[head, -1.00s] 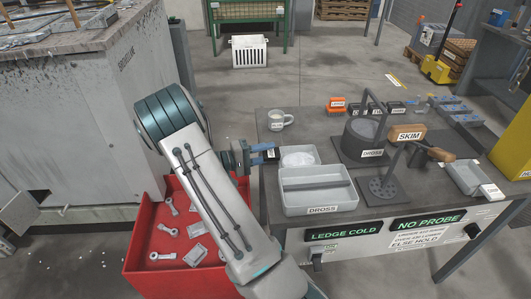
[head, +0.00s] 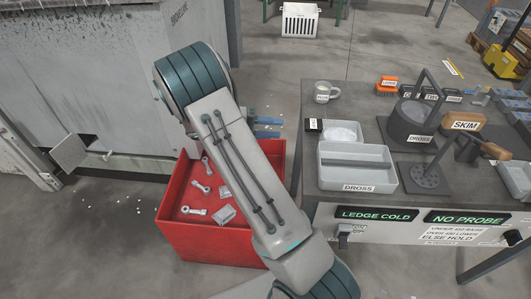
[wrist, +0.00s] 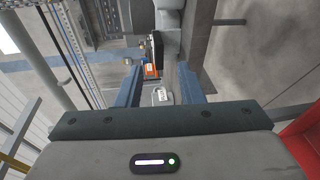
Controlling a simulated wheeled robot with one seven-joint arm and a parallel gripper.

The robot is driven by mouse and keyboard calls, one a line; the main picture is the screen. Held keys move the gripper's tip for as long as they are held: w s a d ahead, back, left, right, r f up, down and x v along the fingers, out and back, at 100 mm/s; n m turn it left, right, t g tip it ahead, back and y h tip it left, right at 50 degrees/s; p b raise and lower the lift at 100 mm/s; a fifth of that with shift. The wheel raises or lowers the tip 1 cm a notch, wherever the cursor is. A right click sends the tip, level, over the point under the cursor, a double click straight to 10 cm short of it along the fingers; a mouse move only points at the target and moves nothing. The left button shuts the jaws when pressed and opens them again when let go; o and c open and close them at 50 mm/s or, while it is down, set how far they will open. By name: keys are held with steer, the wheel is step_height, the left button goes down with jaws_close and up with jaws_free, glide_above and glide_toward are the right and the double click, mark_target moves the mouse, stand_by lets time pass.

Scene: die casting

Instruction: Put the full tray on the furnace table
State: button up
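A grey two-part tray labelled DROSS (head: 343,179) sits at the near left of the dark table (head: 322,199) in the head view. A small grey container holding pale material (head: 342,131) is right behind it. I cannot tell which tray the task calls full; the DROSS tray's compartments look empty. The table's front panel reads LEDGE COLD and NO PROBE; whether it is the furnace table is unclear. My gripper (head: 268,127) is left of the table, partly hidden by my arm. In the wrist view my gripper (wrist: 160,88) has its blue fingers apart, with nothing held between them.
A red bin (head: 210,240) of metal castings stands on the floor below my arm. A mug (head: 325,92), a dross pot (head: 410,122), a SKIM tool (head: 465,122) and small boxes crowd the table. A large grey machine cabinet (head: 100,80) is at left.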

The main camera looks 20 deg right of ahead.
steer(key=s+a+r+n+t+y, duration=0.1)
steer(key=s+a+r+t+y, duration=0.2)
steer(key=s+a+y, duration=0.3)
steer(key=s+a+r+n+t+y, duration=0.2)
steer(key=s+a+r+t+y, duration=0.2)
steer(key=s+y, duration=0.5)
steer(key=s+a+r, duration=0.1)
steer(key=s+a, duration=0.1)
steer(key=s, duration=0.3)
steer(key=shift+a+r+t+y, duration=0.3)
steer(key=shift+a+r+y, duration=0.05)
steer(key=shift+r+y, duration=0.05)
